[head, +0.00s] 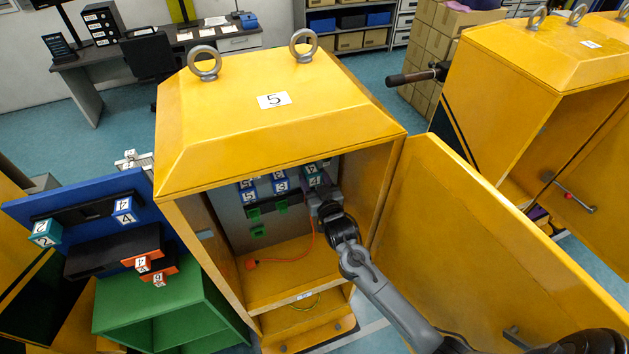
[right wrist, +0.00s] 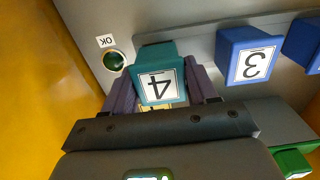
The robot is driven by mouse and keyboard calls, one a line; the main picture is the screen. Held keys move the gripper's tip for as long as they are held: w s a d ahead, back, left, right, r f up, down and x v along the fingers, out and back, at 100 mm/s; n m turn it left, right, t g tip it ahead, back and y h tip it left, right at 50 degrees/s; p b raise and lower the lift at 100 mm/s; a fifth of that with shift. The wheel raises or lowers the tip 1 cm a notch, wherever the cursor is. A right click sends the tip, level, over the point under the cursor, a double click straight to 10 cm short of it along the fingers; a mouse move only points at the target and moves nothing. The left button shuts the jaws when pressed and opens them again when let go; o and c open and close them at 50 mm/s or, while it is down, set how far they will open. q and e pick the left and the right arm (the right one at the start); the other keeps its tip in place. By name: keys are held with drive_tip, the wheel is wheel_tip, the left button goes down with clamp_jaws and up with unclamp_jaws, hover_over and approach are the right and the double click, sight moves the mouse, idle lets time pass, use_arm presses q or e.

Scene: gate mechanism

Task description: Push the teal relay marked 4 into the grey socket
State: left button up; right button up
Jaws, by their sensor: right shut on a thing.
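In the right wrist view the teal relay (right wrist: 158,75), with an upside-down 4 on its white face, sits between the two purple fingers of my right gripper (right wrist: 157,88). The fingers are shut on its sides. The relay is close to the grey panel (right wrist: 190,35); I cannot tell how deep it sits, and the grey socket behind it is hidden. In the head view my right gripper (head: 320,190) reaches into the open yellow cabinet (head: 270,130) marked 5, at the right end of the relay row. My left gripper is not in view.
A blue relay marked 3 (right wrist: 247,57) is beside the teal one. A green lamp (right wrist: 115,61) labelled OK is on the other side. The cabinet door (head: 480,250) stands open to the right. An orange cable (head: 285,262) lies inside. A blue rack (head: 75,200) with relays stands left.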

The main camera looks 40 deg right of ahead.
drive_tip(key=shift+w+d, duration=0.2)
drive_tip(key=shift+w, duration=0.45)
idle(0.6)
drive_tip(key=shift+f, duration=0.1)
drive_tip(key=o, duration=1.2)
drive_tip(key=shift+w, duration=0.1)
